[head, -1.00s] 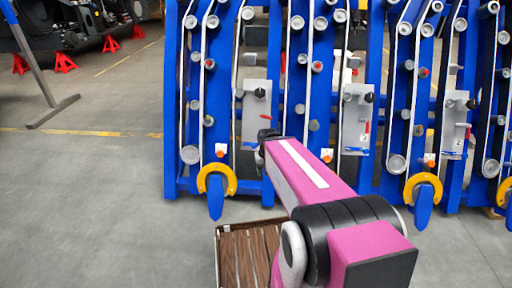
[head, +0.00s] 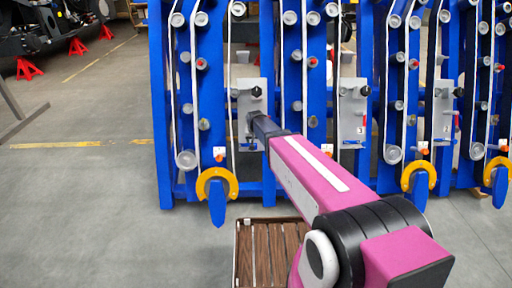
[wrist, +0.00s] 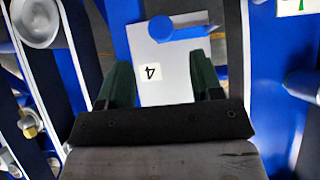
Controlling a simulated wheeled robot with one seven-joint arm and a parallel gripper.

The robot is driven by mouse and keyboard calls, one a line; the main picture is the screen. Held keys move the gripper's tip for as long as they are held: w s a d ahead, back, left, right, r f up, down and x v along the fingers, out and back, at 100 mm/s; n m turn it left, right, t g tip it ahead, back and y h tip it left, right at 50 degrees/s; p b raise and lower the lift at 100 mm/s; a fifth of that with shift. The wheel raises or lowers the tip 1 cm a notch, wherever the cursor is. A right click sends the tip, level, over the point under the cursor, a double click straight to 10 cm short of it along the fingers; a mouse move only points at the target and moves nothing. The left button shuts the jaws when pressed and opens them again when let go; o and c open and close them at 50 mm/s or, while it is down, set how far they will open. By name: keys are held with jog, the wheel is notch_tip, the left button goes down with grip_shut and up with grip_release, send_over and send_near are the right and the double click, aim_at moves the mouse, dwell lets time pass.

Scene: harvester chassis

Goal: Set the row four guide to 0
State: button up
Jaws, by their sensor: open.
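My gripper (head: 256,122) is in front of the plate's lower part, and the arm hides what lies there. In the wrist view the plate (wrist: 160,62) carries an upside-down 4. My gripper (wrist: 160,82) has its dark green fingers apart, one on each side of that number, with nothing seen between them. A blue cylindrical part (wrist: 176,27) lies beyond the fingertips. No scale or setting is readable.
A similar plate (head: 352,110) with a red lever stands to the right, and another (head: 443,110) farther on. Blue uprights with rollers and belts stand close on both sides. A brown slatted crate (head: 262,255) is on the floor below. Open floor lies left.

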jog(key=x, duration=0.7)
jog(key=shift+w+a+f, duration=0.1)
jog(key=shift+w+f, duration=0.1)
jog(key=shift+f, duration=0.15)
